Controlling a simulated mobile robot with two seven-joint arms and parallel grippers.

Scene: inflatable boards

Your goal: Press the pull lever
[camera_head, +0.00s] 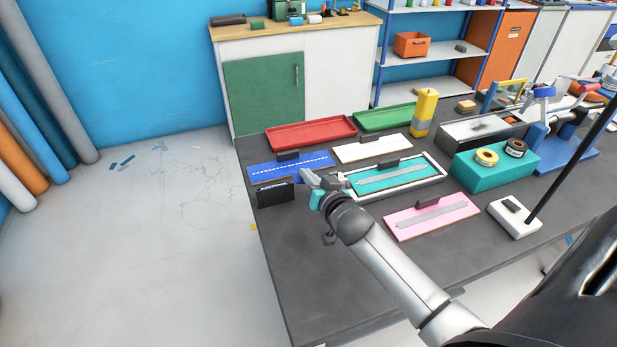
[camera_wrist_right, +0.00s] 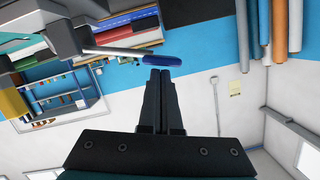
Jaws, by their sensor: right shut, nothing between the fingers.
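In the right wrist view, the lever shows as a grey rod with a rounded blue grip (camera_wrist_right: 161,60). The rod runs from the grip to a grey body at the left. My right gripper (camera_wrist_right: 160,73) is shut and empty, with its black fingertips close to the blue grip; I cannot tell whether they touch. In the head view my right arm reaches in from the lower right, and its gripper (camera_head: 307,177) is over the left part of the table. I cannot make out the lever clearly there. My left gripper is not in view.
The dark table (camera_head: 310,265) carries a blue board (camera_head: 290,167), a red tray (camera_head: 310,133), a pink board (camera_head: 431,215) and a teal block (camera_head: 496,162). The table's front left is clear.

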